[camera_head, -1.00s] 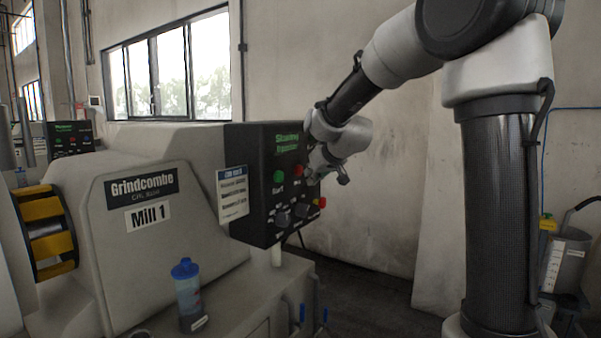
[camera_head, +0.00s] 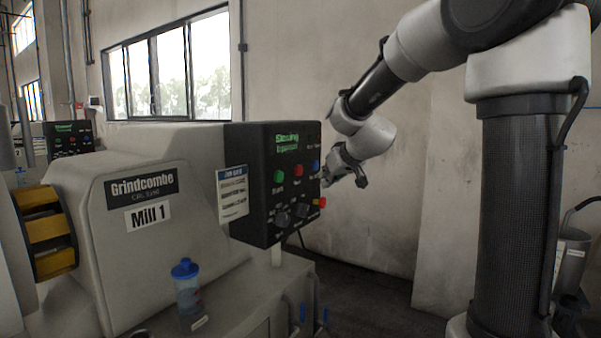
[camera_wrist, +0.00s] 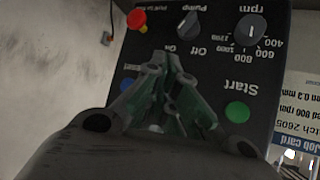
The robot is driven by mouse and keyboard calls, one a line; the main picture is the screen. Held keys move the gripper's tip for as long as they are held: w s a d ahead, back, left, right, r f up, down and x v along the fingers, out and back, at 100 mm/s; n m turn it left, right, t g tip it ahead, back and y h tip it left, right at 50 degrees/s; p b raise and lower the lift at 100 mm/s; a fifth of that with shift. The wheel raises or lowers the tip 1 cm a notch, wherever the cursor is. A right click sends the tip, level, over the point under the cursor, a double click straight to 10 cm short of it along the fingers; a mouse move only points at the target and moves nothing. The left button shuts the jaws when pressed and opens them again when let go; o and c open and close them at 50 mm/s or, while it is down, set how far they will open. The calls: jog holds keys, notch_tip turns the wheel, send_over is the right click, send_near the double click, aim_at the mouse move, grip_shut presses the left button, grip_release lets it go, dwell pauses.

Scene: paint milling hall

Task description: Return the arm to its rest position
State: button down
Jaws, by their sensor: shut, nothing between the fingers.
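My gripper (camera_head: 331,177) is in the head view at the right edge of the black control panel (camera_head: 251,190). It looks small and partly blurred there. In the wrist view my gripper (camera_wrist: 170,68) is shut, with nothing held. The panel face shows upside down behind the fingers, with the green Start button (camera_wrist: 237,112), the rpm knob (camera_wrist: 250,28), the pump knob (camera_wrist: 188,25) and a red knob on yellow (camera_wrist: 137,19). The fingers hide part of the face, and I see a gap between gripper and panel only roughly.
The mill housing (camera_head: 165,225) labelled Mill 1 stands left of the panel. A blue-capped bottle (camera_head: 187,290) stands on its ledge. A job card (camera_head: 232,194) hangs on the panel's left side. Bare wall and floor lie to the panel's right. A grey container (camera_head: 573,260) stands at far right.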

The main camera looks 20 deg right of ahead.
dwell(0.4)
jog(key=s+f+m+g, duration=0.2)
jog(key=s+f+g, duration=0.4)
jog(key=s, duration=0.8)
jog(key=s+d+h, duration=0.1)
jog(key=s+d, duration=0.2)
jog(key=s, duration=1.9)
jog(key=shift+s+d+f+h, duration=0.15)
jog(key=shift+s+h, duration=0.15)
jog(key=c, duration=2.2)
grip_release()
